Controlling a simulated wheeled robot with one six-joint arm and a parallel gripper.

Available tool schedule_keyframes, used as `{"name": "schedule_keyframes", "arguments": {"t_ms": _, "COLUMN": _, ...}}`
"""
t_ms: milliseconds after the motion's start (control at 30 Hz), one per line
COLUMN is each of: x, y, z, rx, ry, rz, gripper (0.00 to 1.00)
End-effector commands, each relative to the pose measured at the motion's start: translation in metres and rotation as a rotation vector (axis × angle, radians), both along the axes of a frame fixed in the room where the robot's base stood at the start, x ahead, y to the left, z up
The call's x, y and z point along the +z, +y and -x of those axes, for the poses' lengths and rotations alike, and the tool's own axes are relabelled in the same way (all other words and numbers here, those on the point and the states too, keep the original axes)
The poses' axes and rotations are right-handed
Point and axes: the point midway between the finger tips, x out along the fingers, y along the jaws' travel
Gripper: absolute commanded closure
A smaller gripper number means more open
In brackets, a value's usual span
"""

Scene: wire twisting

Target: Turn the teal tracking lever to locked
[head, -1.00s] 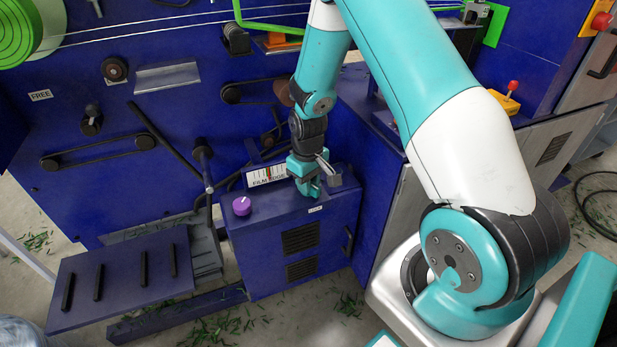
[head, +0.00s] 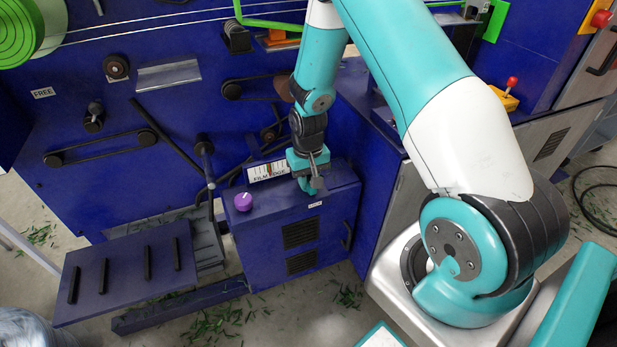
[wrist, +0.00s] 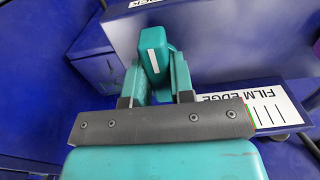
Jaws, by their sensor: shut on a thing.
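The teal tracking lever (wrist: 153,52) has a white stripe and stands on top of the blue cabinet (head: 270,222). My gripper (head: 311,186) reaches down to the cabinet top from above. In the wrist view my gripper's teal fingers (wrist: 157,82) are on either side of the lever and shut on it. In the head view the gripper mostly hides the lever. A small white label (head: 315,204) is on the cabinet front below the gripper; its text is too small to read.
A FILM EDGE gauge (head: 268,171) stands left of my gripper and also shows in the wrist view (wrist: 265,108). A purple knob (head: 243,201) sits at the cabinet's left front corner. The blue machine wall with rollers rises behind. Open floor with green scraps lies in front.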

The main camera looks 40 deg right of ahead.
Motion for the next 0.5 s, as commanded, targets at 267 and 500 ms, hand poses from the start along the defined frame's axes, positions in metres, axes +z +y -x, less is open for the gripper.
{"name": "schedule_keyframes", "arguments": {"t_ms": 267, "x": 0.0002, "y": -0.0003, "z": 0.0008, "rx": -0.003, "ry": 0.002, "rz": 0.0, "gripper": 0.66}}
{"name": "schedule_keyframes", "arguments": {"t_ms": 500, "x": 0.0001, "y": 0.0, "z": 0.0002, "rx": -0.001, "ry": 0.001, "rz": 0.0, "gripper": 0.52}}
